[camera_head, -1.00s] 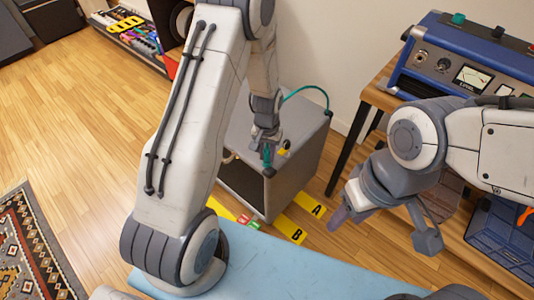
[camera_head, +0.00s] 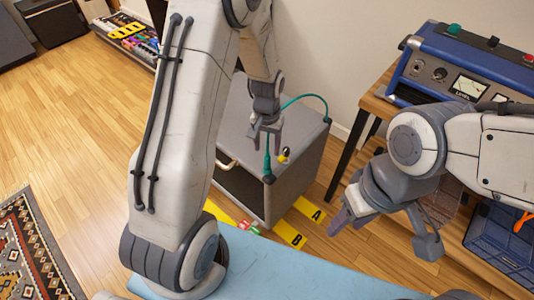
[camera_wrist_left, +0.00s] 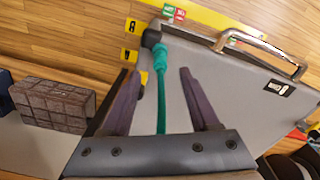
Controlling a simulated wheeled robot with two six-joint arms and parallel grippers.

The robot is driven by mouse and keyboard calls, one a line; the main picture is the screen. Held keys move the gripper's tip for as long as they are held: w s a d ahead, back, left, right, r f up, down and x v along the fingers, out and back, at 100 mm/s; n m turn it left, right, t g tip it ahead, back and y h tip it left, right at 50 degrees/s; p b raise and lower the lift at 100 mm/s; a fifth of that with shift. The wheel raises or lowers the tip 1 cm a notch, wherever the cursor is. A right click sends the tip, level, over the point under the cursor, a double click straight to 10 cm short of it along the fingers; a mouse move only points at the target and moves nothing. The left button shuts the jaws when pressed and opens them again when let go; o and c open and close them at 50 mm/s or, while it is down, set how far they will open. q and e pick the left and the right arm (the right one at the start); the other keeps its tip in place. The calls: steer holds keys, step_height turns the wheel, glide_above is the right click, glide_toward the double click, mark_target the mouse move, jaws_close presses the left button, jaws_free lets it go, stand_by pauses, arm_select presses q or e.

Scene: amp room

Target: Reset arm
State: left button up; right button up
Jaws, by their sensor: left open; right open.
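My left gripper (camera_head: 266,137) is open above the grey amp cabinet (camera_head: 298,160). A green cable (camera_head: 267,160) hangs down at the cabinet's upper front edge, with a dark plug end (camera_head: 269,179), just below the left gripper. In the left wrist view the two purple-grey fingers of the left gripper (camera_wrist_left: 160,72) are apart. The green cable (camera_wrist_left: 162,100) shows between them, and I cannot tell whether it touches a finger. My right gripper (camera_head: 345,217) is open and empty in front of the wooden bench, its fingers partly hidden by its own wrist.
A blue amplifier (camera_head: 455,68) stands on the wooden bench (camera_head: 380,100) at right. Yellow labels A (camera_head: 309,209) and B (camera_head: 290,235) lie on the floor. A light-blue surface (camera_head: 280,265) spans the front. A patterned rug (camera_head: 35,245) lies at left. Open floor is at left.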

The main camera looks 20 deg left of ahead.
arm_select(q)
steer(key=shift+r, duration=1.35)
steer(key=s+d+r+m, duration=0.4)
steer(key=s+d+r, duration=0.6)
steer(key=d, duration=0.2)
steer(key=s+d+r+m+h, duration=0.15)
steer(key=s+r+m, duration=0.3)
steer(key=s, duration=0.95)
step_height(320, 180, up, 15)
steer(key=p, duration=1.5)
steer(key=shift+w+d+r+n, duration=0.2)
steer(key=shift+d+n, duration=0.1)
steer(key=shift+n, duration=0.05)
steer(key=shift+y, duration=0.25)
